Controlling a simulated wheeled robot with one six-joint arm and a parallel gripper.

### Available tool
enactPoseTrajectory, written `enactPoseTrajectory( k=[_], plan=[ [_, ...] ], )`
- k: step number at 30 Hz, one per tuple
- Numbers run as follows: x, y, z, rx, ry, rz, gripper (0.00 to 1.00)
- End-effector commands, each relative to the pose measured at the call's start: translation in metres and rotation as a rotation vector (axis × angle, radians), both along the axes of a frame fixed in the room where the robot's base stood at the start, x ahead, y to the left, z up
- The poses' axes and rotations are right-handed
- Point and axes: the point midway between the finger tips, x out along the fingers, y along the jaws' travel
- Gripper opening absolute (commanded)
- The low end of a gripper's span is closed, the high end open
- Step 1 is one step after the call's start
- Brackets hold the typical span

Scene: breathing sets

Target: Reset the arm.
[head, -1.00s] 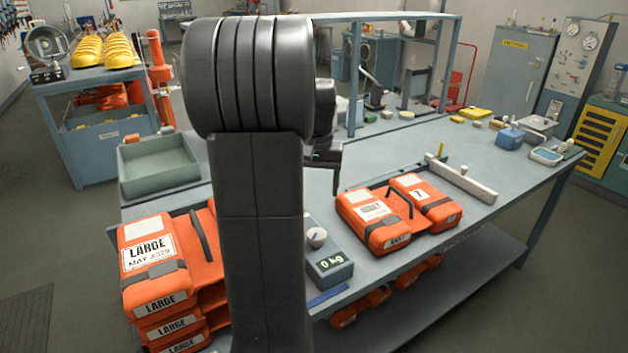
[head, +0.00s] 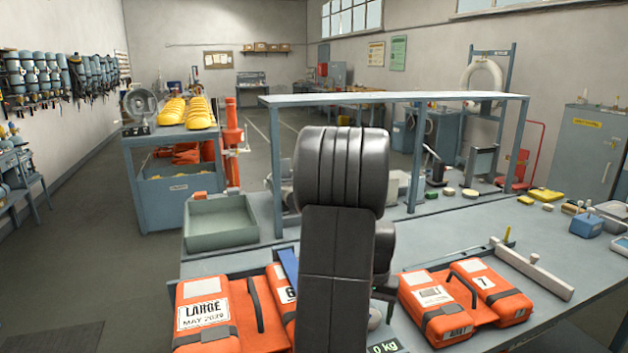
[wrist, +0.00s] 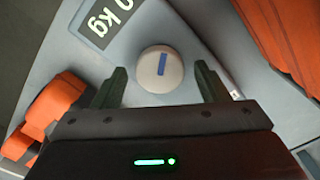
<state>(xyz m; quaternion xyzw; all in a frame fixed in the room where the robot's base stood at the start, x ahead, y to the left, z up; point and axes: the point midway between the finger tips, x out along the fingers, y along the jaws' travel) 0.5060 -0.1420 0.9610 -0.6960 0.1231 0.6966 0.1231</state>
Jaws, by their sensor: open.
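My gripper (wrist: 162,85) is open in the wrist view, its two dark fingers spread wide. A round off-white knob (wrist: 160,72) with a blue bar mark shows between and beyond the fingertips, with gaps on both sides. No object is held. The knob is beside the "0 kg" display (wrist: 100,20) of a blue-grey scale. In the head view my arm stands in front of the bench and hides most of the gripper and the scale; part of the display (head: 385,348) shows at the bottom edge.
A pale bar (head: 533,270) lies beyond. An empty green-grey tray (head: 220,222) is at back left. A raised shelf frame (head: 395,98) spans behind my arm.

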Motion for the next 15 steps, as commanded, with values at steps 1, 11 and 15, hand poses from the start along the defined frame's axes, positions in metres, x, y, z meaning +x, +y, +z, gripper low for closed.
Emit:
enactPoseTrajectory(
  k=[1,11,15],
  plan=[
    [0.0001,0.0,-0.0006,0.0,-0.001,0.004,0.67],
    [0.0002,0.0,0.0,0.0,-0.001,0.015,0.67],
    [0.0006,-0.0001,0.0044,-0.001,-0.002,0.009,0.67]
  ],
)
